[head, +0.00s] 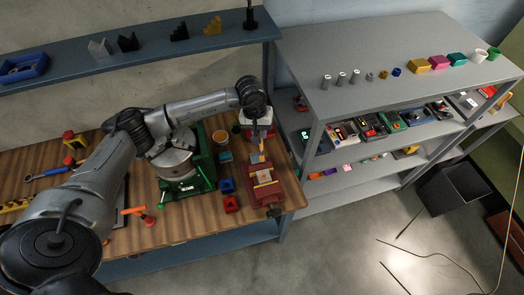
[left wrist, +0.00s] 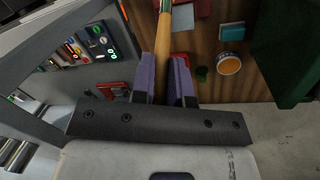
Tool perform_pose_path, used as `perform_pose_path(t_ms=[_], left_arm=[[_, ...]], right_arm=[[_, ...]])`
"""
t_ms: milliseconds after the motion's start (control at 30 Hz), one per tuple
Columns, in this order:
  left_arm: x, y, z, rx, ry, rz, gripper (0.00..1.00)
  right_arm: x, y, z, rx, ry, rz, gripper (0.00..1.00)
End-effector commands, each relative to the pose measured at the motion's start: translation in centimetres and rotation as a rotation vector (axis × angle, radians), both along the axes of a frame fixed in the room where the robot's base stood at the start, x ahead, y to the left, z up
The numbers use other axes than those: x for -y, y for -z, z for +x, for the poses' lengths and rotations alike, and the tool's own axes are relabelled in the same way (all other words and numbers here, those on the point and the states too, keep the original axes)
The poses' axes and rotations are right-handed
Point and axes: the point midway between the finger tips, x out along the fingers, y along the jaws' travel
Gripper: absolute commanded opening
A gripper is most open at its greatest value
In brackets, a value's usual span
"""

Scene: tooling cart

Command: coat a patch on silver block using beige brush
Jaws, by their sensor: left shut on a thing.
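My left gripper (head: 256,141) is shut on the beige brush, above the back of the workbench's right part. In the left wrist view the brush's beige handle (left wrist: 163,48) runs between the purple fingers of the left gripper (left wrist: 163,72). The brush's far end lies at the top edge there, so its tip is not clear. In the head view a small silver block (head: 264,178) with a yellowish patch appears to sit in a red vise (head: 268,194), just below the gripper. Whether the brush touches the block cannot be told. My right gripper is not in view.
An orange-topped pot (head: 221,137) stands left of the gripper, also seen in the left wrist view (left wrist: 229,64). A green machine (head: 199,165) stands beside it. Blue (head: 227,185) and red (head: 231,203) bins are left of the vise. A grey shelf (head: 390,85) stands right.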

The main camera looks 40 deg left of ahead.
Motion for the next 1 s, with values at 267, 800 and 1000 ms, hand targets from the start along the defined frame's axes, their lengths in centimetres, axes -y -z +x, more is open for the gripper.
perform_pose_path(t_ms=[267, 800, 1000], left_arm=[[0.0, 0.0, 0.0, 0.001, 0.0, 0.001, 0.0], [-0.5, 0.7, -1.1, 0.146, -0.027, 0.106, 0.0], [-0.5, 0.6, -1.1, 0.151, -0.029, 0.108, 0.0]], right_arm=[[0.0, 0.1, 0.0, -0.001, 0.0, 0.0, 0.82], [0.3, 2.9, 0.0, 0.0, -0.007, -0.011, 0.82], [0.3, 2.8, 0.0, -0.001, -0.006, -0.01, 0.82]])
